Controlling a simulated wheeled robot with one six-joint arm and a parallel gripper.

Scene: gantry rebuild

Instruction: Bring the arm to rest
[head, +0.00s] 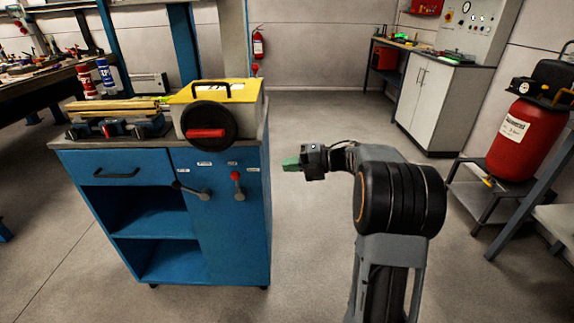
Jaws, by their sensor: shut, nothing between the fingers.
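My arm (400,200) rises from the bottom of the head view, right of the middle, and bends over to the left at its dark elbow joint. My gripper (291,163) points left, with greenish fingertips. It is shut and empty, in the air over the floor, to the right of the blue cabinet (220,230) and apart from it. The arm's lower end runs out of the picture.
On the cabinet stand a yellow-topped box (214,92) with a black wheel and a vise (115,127). Levers stick out of its front. A red tank (517,138) stands on a stool at right. A white cabinet (433,105) is behind. The middle floor (320,110) is clear.

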